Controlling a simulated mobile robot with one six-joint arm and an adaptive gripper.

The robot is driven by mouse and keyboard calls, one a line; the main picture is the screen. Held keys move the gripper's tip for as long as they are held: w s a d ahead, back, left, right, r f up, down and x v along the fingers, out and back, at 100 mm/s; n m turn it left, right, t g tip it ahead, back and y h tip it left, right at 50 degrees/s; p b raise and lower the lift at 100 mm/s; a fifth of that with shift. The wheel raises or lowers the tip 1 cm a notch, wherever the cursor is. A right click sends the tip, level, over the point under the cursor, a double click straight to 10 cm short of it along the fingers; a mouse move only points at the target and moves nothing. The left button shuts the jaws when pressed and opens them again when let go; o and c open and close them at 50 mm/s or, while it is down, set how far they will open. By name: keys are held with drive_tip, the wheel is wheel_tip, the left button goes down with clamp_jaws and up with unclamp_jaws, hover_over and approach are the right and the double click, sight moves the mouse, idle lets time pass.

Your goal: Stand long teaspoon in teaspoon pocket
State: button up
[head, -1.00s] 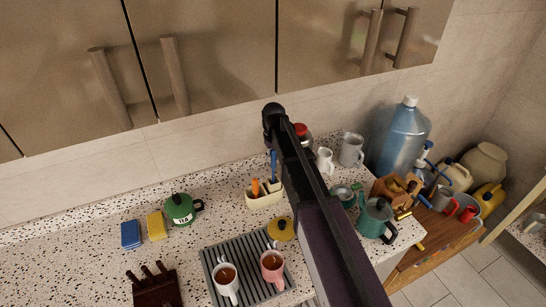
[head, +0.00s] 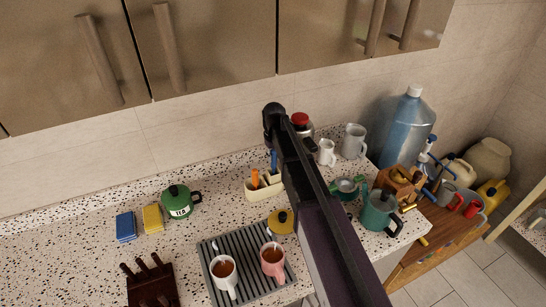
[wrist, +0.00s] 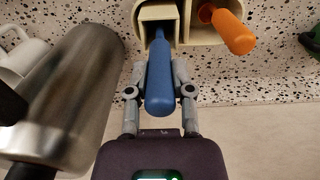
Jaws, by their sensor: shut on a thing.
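The long teaspoon shows as a blue handle (wrist: 160,85), with its lower end at a square pocket of the cream holder (wrist: 153,12). In the head view the blue handle (head: 274,160) stands roughly upright above the holder (head: 262,192). My gripper (wrist: 160,75) is shut on the handle, one finger on each side. The spoon's lower part is hidden by the handle and the pocket wall, so its depth cannot be told. In the head view my arm hides the fingers and the holder's right side.
An orange-handled utensil (wrist: 228,30) stands in the neighbouring pocket. A large steel canister (wrist: 68,100) is close beside my gripper in the wrist view. A ribbed drying mat (head: 248,288) with two mugs lies in front, and a green lidded pot (head: 179,203) stands left.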

idle(0.4)
drive_tip(key=o, duration=0.9)
drive_tip(key=shift+o, duration=0.2)
drive_tip(key=shift+f, duration=0.1)
